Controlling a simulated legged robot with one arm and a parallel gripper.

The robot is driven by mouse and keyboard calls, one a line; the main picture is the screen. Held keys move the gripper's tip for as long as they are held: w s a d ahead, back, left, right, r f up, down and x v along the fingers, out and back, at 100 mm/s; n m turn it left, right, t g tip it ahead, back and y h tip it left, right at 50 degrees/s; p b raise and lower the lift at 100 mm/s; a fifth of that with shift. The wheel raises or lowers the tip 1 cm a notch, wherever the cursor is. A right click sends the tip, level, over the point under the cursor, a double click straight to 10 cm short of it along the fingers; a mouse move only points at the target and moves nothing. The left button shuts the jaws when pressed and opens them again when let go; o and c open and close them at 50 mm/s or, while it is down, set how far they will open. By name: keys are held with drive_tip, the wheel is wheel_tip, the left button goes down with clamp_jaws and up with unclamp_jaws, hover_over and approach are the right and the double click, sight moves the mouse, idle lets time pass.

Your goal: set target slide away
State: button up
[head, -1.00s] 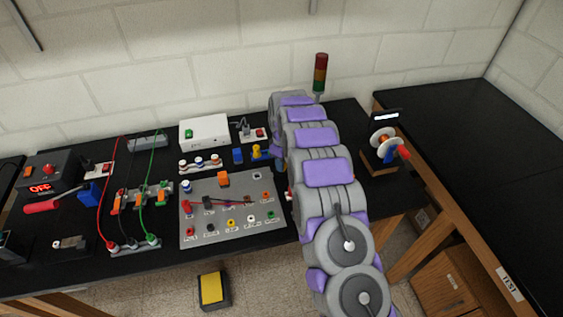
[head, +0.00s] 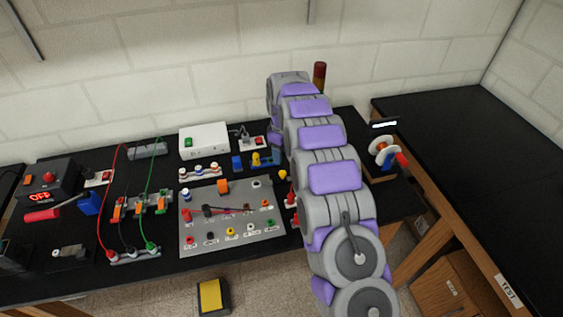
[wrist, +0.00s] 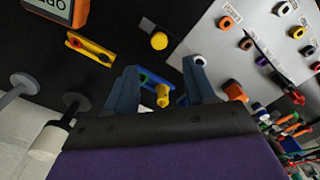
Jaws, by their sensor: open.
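No thing is clearly marked as the target slide, so I cannot tell which one it is. In the wrist view my gripper (wrist: 160,88) is open, its two blue-grey fingers apart. A yellow knob on a blue piece (wrist: 163,95) shows in the gap between them; whether it touches a finger is unclear.
A grey socket panel (head: 231,236) lies left of my arm. A white box (head: 204,139) stands behind it. A spool stand (head: 384,150) is right of my arm, and a signal tower (head: 319,75) is behind. Red, black and green cables cross the bench's left part.

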wheel_tip(320, 180, up, 8)
drive_tip(key=shift+p, duration=0.35)
drive_tip(key=s+d+r+m+g+b, duration=0.1)
drive_tip(key=s+d+r+m, duration=0.35)
drive_tip(key=s, duration=0.75)
drive_tip(key=s+d+r+m+b, duration=0.15)
drive_tip(key=s+d+r, duration=0.5)
drive_tip(key=s, duration=0.65)
drive_tip(key=s+d+f+m, duration=0.2)
drive_tip(key=s+f+m, duration=0.1)
drive_tip(key=s, duration=1)
drive_tip(key=s+d+f+m, duration=0.2)
drive_tip(key=s+f+m, duration=0.1)
drive_tip(key=s, duration=1)
drive_tip(key=shift+s+d+g+b, duration=0.2)
drive_tip(key=shift+d+g+b, duration=0.15)
drive_tip(key=shift+g+b, duration=0.05)
